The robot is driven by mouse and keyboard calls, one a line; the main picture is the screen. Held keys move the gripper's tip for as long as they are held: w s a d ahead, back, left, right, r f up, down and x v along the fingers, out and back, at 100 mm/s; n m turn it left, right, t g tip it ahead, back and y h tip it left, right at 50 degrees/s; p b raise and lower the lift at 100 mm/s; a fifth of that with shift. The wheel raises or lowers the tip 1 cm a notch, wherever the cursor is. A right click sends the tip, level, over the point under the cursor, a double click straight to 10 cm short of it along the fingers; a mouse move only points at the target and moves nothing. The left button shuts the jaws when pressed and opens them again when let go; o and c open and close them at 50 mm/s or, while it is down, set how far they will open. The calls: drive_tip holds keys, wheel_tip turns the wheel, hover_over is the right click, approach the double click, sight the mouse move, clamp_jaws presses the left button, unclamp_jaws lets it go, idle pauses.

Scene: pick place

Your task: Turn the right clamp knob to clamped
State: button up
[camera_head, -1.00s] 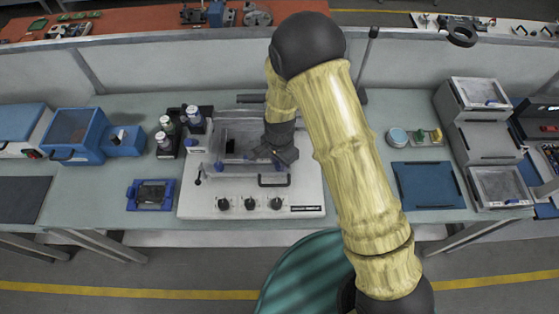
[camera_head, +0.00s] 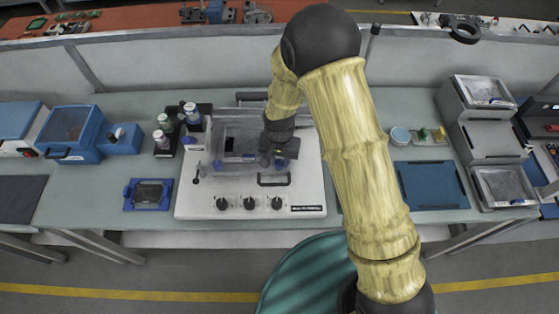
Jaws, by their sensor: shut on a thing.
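A white bench device (camera_head: 300,200) stands mid-table with a clear-walled chamber on top. Inside it, the blue right clamp knob (camera_head: 281,163) shows at the tips of my gripper (camera_head: 272,160). My gripper points down into the chamber's right side and is shut on this knob; the fingers hide much of it. Another blue knob (camera_head: 217,165) is at the chamber's left side, beside a dark square (camera_head: 240,146). The exact angle of the right knob is too small to tell.
Three black dials (camera_head: 249,203) line the device's front, below a black handle (camera_head: 273,180). Bottles (camera_head: 165,122) stand in a dark rack on the left. A blue framed unit (camera_head: 149,194) lies at front left. A blue mat (camera_head: 432,185) lies to the right.

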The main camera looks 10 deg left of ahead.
drive_tip(key=n+b, duration=0.1)
drive_tip(key=n, duration=0.4)
drive_tip(key=shift+s+f+n+b, duration=0.1)
drive_tip(key=shift+n+b, duration=0.2)
drive_tip(key=n+b, duration=0.1)
drive_tip(key=n, duration=0.4)
drive_tip(key=shift+n, duration=0.4)
drive_tip(key=o, duration=1)
